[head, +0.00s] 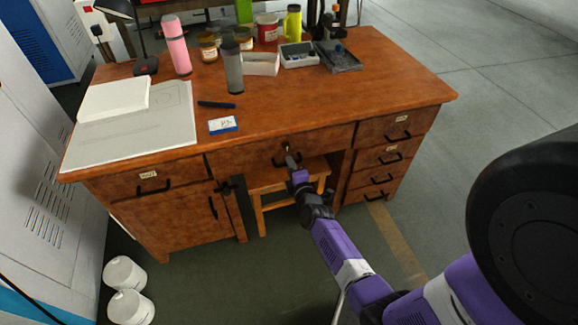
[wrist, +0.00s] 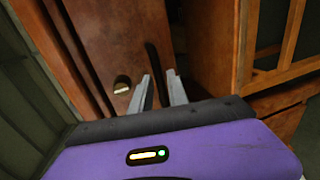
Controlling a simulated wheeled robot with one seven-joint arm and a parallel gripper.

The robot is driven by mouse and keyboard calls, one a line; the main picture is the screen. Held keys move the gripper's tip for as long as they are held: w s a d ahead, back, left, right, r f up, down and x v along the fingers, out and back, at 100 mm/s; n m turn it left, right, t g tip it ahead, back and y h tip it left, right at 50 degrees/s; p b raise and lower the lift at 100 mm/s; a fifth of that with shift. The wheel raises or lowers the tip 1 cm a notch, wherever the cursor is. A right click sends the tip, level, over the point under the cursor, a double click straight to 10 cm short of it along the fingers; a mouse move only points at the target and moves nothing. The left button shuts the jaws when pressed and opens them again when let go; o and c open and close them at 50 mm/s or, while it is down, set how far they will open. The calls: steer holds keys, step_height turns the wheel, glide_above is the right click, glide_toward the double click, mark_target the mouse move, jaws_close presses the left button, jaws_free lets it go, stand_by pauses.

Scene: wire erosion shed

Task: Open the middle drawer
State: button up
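The middle drawer (head: 240,158) is the wide wooden front at the centre of the desk, above the knee space, and it looks shut. Its dark bar handle (head: 277,162) is partly covered by my gripper (head: 290,158). In the wrist view the drawer front (wrist: 112,40) runs up the picture, with a small pale label (wrist: 122,84) and the dark handle (wrist: 153,58). My gripper (wrist: 159,76) has its two grey fingers apart, one on each side of the handle's line. I cannot tell whether they touch it.
A wooden stool (head: 270,185) stands under the middle drawer. A left drawer (head: 150,177) and a stack of right drawers (head: 385,158) flank it. The desktop (head: 310,100) holds bottles, jars, trays and papers. White canisters (head: 130,305) stand on the floor at lower left. The floor at right is clear.

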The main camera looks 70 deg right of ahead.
steer(key=shift+x, duration=0.85)
steer(key=shift+s, duration=0.1)
jaws_close()
stand_by(0.7)
